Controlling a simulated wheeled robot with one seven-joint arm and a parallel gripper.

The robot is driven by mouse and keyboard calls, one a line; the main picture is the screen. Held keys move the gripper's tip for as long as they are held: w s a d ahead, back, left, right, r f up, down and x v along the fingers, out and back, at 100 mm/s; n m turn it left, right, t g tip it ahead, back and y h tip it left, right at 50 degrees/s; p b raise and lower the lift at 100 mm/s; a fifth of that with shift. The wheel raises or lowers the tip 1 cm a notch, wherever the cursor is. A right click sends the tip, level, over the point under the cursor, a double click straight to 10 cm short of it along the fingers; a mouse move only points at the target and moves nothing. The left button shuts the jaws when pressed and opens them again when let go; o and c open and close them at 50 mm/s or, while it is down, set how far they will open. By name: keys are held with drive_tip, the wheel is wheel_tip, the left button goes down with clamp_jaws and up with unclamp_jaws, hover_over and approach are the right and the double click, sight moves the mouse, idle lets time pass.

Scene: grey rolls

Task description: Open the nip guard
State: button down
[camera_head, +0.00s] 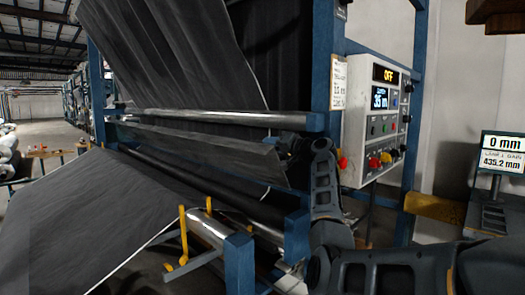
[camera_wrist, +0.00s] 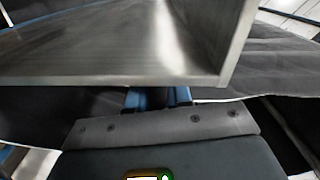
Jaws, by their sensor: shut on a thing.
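The nip guard (camera_head: 215,145) is a long, dark, see-through-looking panel across the machine, below the upper steel roller and above the dark lower rollers. It is tilted, with its right end beside my gripper (camera_head: 285,147). In the wrist view the guard (camera_wrist: 110,50) is a broad grey metal piece with a folded end, filling the top of the picture just beyond my gripper (camera_wrist: 158,98). My gripper is shut on the guard near its right end. The fingertips and the exact contact are hidden behind the metal.
The upper roller (camera_head: 220,117) runs just above the guard. A yellow-hooked stand (camera_head: 183,235) with a shiny roll is in front. Dark sheet (camera_head: 75,215) hangs at left.

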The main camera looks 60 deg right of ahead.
drive_tip(key=shift+s+d+m, duration=0.3)
drive_tip(key=shift+d+m, duration=0.25)
drive_tip(key=shift+d, duration=0.3)
drive_tip(key=shift+s+d+m, duration=0.3)
drive_tip(key=shift+d+m, duration=0.25)
drive_tip(key=shift+d, duration=0.25)
drive_tip(key=shift+f, duration=0.1)
drive_tip(key=c, duration=1.1)
unclamp_jaws()
drive_tip(key=shift+w, duration=0.1)
drive_tip(key=shift+a, duration=0.1)
drive_tip(key=shift+b+v, duration=0.65)
drive_tip(key=shift+v, duration=3.25)
